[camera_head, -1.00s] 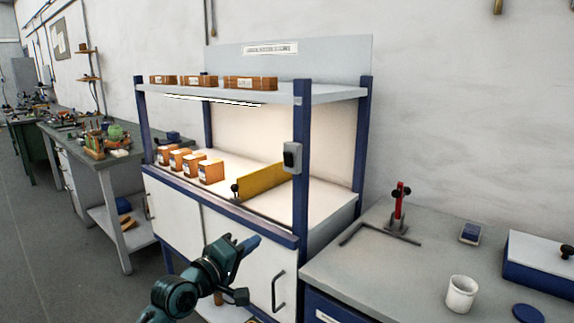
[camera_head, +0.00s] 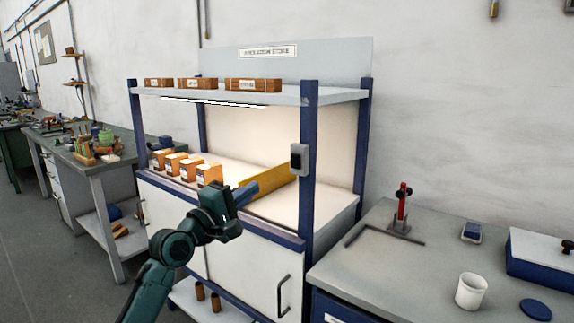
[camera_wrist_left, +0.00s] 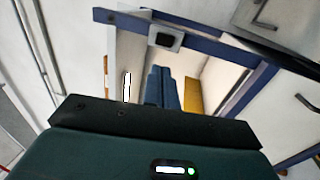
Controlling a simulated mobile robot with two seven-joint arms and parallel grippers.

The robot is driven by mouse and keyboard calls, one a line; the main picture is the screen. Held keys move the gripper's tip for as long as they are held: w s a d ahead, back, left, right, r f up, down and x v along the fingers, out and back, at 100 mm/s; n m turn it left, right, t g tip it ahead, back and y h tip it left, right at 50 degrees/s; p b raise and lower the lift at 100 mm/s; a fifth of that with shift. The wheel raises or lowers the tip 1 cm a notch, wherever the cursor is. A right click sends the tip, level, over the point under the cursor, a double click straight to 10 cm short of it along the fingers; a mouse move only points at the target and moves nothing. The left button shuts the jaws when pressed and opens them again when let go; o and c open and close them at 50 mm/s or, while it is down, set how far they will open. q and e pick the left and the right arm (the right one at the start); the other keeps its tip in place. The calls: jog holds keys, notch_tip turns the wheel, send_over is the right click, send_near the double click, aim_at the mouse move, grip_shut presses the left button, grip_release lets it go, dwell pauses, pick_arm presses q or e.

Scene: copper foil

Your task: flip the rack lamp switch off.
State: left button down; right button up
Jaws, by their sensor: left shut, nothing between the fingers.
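The rack lamp switch (camera_head: 299,158) is a small grey box with a dark rocker on the rack's front right blue post. It also shows in the left wrist view (camera_wrist_left: 165,40), above the fingers. The rack lamp (camera_head: 212,101) is a lit white strip under the upper shelf. My left gripper (camera_head: 250,190) is shut and empty, in front of the rack and to the lower left of the switch, apart from it. Its blue fingers (camera_wrist_left: 162,88) lie side by side in the left wrist view. My right gripper is not in view.
Several orange-fronted boxes (camera_head: 185,168) and a yellow panel (camera_head: 264,182) stand on the lit rack surface. A right-hand bench (camera_head: 385,275) holds a red stand (camera_head: 402,205), a white cup (camera_head: 470,291) and a blue case. Open space lies before the post.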

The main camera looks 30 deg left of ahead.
aim_at(294, 156)
pick_arm(q)
jog(key=p+x, duration=0.2)
jog(key=x, duration=1.2)
jog(key=shift+d, duration=0.1)
jog(key=shift+w+r, duration=0.1)
jog(key=shift+r, duration=0.25)
jog(key=shift+p, duration=0.35)
